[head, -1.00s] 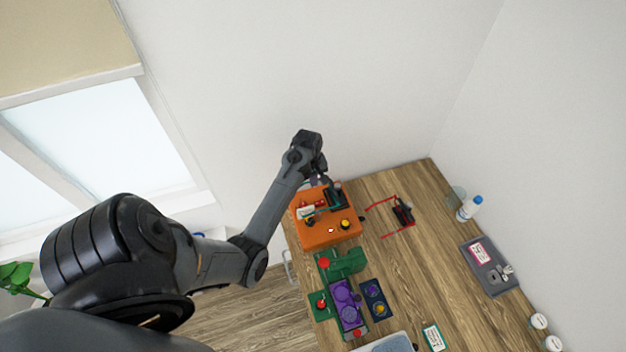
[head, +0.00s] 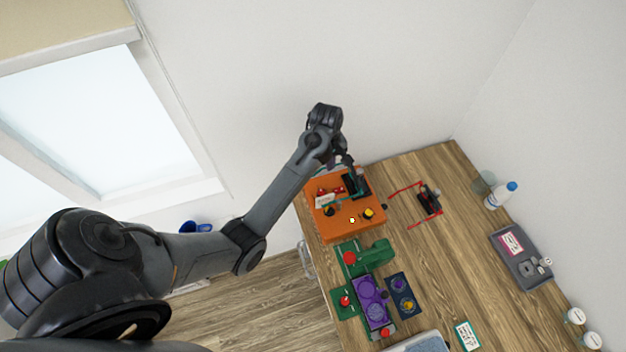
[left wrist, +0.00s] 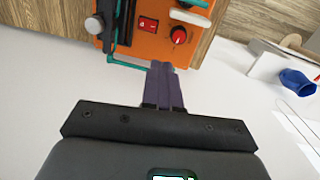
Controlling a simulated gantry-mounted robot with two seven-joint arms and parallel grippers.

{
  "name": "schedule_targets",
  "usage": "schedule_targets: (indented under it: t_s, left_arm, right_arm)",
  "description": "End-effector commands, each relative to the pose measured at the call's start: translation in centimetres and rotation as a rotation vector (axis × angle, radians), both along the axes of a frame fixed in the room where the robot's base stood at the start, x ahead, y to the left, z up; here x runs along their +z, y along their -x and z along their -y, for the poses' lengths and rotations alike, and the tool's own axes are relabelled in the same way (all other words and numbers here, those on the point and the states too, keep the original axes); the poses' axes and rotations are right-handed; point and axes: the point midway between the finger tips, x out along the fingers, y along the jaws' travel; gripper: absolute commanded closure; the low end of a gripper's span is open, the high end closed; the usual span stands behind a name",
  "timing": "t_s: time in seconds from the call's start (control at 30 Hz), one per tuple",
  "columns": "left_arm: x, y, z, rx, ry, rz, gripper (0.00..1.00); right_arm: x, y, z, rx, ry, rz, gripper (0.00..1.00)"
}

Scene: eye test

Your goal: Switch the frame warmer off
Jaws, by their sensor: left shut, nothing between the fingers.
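The orange unit (head: 340,224), apparently the frame warmer, stands at the far left corner of the wooden table. In the left wrist view the orange unit (left wrist: 200,42) carries a red rocker switch (left wrist: 148,24) and a red round knob (left wrist: 179,35). I cannot tell which side of the rocker is pressed. A small yellow light or dot (head: 352,220) shows on its front. My left gripper (head: 345,163) is at its far edge, its purple fingers (left wrist: 163,72) shut and empty, short of the switch in the picture. A teal bar (left wrist: 125,65) is close beside the fingers. My right gripper is out of view.
A red wire frame with a black block (head: 429,200) lies to the right of the unit. A green device (head: 370,256) and a purple plate (head: 373,304) are in front. A bottle (head: 500,196) and grey tray (head: 520,268) stand at the right.

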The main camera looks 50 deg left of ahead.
Motion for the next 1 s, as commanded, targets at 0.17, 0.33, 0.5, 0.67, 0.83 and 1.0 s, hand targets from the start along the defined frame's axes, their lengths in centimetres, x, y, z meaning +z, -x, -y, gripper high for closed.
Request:
schedule_targets:
  t_s: [0.17, 0.33, 0.5, 0.67, 0.83, 1.0]
  left_arm:
    - [-0.5, -2.4, 2.6, -0.062, -0.019, 0.041, 1.00]
    - [-0.3, -3.0, 2.7, -0.066, -0.020, 0.054, 1.00]
    - [-0.2, -3.0, 2.7, -0.066, -0.020, 0.056, 1.00]
    - [-0.2, -3.0, 2.7, -0.065, -0.020, 0.056, 1.00]
    - [-0.7, -3.0, 2.7, -0.065, -0.019, 0.054, 1.00]
    - [-2.5, -3.2, 2.8, -0.065, -0.019, 0.053, 1.00]
  right_arm:
    - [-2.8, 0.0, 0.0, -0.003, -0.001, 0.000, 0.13]
    - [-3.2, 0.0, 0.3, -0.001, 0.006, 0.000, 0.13]
    - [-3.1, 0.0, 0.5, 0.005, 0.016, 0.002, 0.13]
    - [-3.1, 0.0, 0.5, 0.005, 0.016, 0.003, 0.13]
    - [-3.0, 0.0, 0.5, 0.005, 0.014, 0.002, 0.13]
    - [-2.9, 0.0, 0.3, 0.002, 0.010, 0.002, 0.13]
